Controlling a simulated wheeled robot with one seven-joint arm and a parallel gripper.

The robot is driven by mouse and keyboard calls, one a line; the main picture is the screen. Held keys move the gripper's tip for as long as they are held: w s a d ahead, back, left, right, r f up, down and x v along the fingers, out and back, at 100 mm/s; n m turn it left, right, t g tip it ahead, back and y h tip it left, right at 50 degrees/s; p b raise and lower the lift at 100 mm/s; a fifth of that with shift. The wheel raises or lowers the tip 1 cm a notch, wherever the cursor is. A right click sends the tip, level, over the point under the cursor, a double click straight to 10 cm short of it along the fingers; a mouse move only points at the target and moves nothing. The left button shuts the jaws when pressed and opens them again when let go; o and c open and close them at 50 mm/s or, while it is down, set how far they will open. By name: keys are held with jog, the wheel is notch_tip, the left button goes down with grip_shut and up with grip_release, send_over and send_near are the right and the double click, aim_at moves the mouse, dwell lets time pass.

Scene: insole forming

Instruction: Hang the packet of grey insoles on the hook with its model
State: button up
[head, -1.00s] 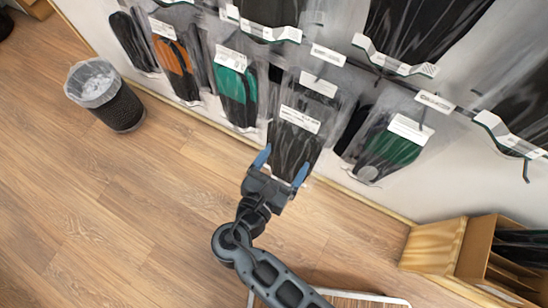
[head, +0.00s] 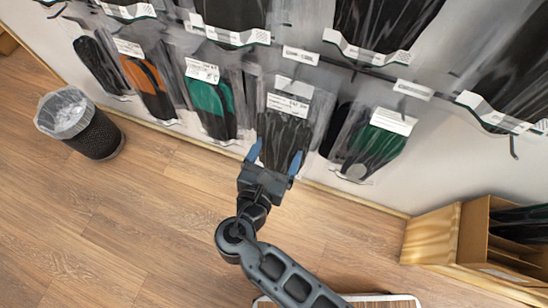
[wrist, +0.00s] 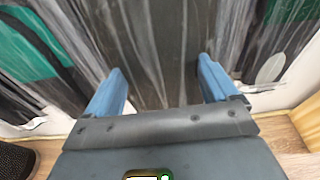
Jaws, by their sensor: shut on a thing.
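The packet of grey insoles (head: 283,135) is a clear bag with dark grey insoles and a white header label. My gripper (head: 273,164) is shut on its lower part, one blue finger at each side. In the wrist view the packet (wrist: 155,60) fills the space between the fingers (wrist: 160,88). The packet hangs upright in front of the rack, between green packets. A white label (head: 294,87) shows just above and behind its header. The packet covers the hook end there, so I cannot tell whether its hole is around a hook.
An orange packet (head: 146,86) and a green packet (head: 210,108) hang to the left, another green packet (head: 376,146) close to the right. More packets hang above. A bin (head: 94,135) stands at left, a wooden box (head: 430,238) at lower right. Open floor lies between.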

jog(key=shift+b+x, duration=0.6)
jog(key=shift+x, duration=0.55)
jog(key=shift+w+d, duration=0.15)
jog(key=shift+w, duration=0.4)
jog(key=shift+f+p, duration=0.1)
jog(key=shift+p, duration=0.2)
jog(key=shift+w+f, duration=0.1)
jog(key=shift+f, duration=0.1)
jog(key=o, duration=0.9)
jog(key=shift+c, duration=0.2)
jog(key=shift+p, duration=0.3)
jog(key=p+v, duration=0.1)
jog(key=v, duration=0.6)
jog(key=shift+s+p, duration=0.3)
jog(key=shift+s, duration=0.1)
